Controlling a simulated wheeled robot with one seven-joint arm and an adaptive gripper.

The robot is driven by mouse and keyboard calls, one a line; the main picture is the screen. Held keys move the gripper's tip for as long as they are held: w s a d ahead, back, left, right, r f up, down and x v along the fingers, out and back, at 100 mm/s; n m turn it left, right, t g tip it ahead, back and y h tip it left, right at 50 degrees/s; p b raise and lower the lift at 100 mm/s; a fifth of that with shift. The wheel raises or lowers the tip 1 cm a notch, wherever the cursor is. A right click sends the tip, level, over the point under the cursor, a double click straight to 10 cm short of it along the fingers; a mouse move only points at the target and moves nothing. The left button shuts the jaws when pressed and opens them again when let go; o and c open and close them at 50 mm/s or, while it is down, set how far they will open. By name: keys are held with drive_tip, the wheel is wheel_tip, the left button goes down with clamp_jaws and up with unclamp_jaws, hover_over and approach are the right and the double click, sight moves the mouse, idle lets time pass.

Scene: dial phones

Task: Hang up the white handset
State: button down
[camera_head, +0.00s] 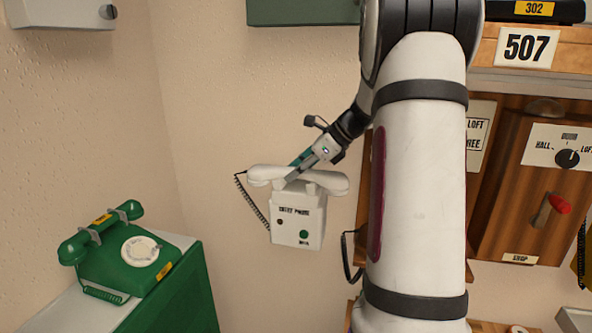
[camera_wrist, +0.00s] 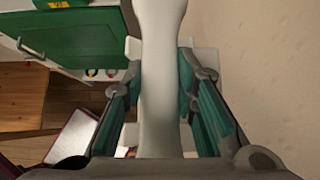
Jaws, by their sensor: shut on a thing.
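The white handset (camera_head: 298,179) lies roughly level across the top of the white entry phone (camera_head: 297,222) on the wall, over its cradle prongs. From this angle I cannot tell whether it rests fully in them. My gripper (camera_head: 294,174) is shut on the middle of the handset from above. In the wrist view the handset (camera_wrist: 160,85) runs lengthwise between the two teal finger pads of my gripper (camera_wrist: 162,95). A black coiled cord (camera_head: 252,205) hangs from the handset's left end.
A green dial phone (camera_head: 120,250) with its own handset stands on a green-sided cabinet (camera_head: 180,300) at lower left. A wooden panel (camera_head: 535,200) with a red-tipped lever is on the right, partly behind my arm. The wall left of the white phone is bare.

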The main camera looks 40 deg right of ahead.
drive_tip(key=shift+f, duration=0.35)
drive_tip(key=c, duration=1.2)
unclamp_jaws()
wheel_tip(320, 180, up, 10)
drive_tip(key=shift+f, duration=0.25)
drive_tip(key=shift+r, duration=0.25)
